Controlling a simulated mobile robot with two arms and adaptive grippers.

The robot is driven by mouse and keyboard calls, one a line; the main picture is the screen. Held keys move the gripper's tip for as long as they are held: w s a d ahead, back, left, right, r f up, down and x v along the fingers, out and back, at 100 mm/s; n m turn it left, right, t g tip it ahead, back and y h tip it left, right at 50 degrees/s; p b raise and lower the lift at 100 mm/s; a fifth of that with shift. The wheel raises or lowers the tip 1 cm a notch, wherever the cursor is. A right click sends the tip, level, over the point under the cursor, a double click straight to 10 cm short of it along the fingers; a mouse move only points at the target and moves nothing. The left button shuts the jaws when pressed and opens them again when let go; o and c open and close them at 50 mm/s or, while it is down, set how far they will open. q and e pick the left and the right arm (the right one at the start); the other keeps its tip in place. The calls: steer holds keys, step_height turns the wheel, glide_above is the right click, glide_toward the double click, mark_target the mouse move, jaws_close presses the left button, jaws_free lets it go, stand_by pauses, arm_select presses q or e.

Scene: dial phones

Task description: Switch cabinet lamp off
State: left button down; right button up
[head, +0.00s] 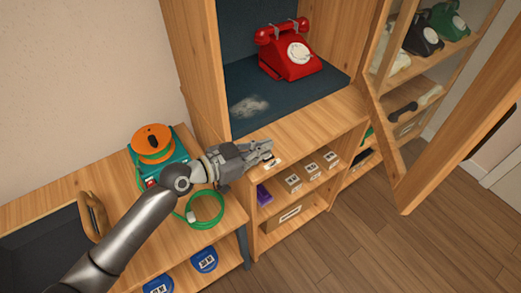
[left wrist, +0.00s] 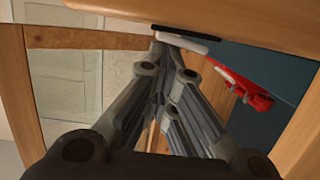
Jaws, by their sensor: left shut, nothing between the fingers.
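The wooden cabinet (head: 310,123) stands open at the middle of the head view. A small pale label or switch plate with a dark part (head: 272,163) sits on its front ledge; too small to tell its state. My left gripper (head: 268,151) is shut and empty, with its fingertips right beside that plate; I cannot tell whether they touch it. In the left wrist view, the shut fingers (left wrist: 165,60) point at a white strip with a black edge (left wrist: 183,40), under a wooden surface. No lamp is clearly visible. My right gripper is out of view.
A red dial phone (head: 290,60) stands inside the cabinet. The framed glass door (head: 455,120) is open at the right. A green-orange cable reel (head: 155,145) and green cable coil (head: 205,208) lie on the low bench.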

arm_select(q)
steer(key=shift+s+f+m, duration=0.25)
steer(key=shift+f+m, duration=0.15)
steer(key=shift+m, duration=0.3)
steer(key=shift+d, duration=0.1)
steer(key=shift+f, duration=0.1)
steer(key=shift+r, duration=0.35)
step_height(320, 180, up, 4)
steer(key=p, duration=0.3)
steer(key=shift+d+p, duration=0.15)
steer(key=shift+p, duration=0.2)
steer(key=b+v, duration=0.1)
steer(key=v, duration=0.9)
steer(key=shift+s+b, duration=0.2)
steer(key=shift+b, duration=0.2)
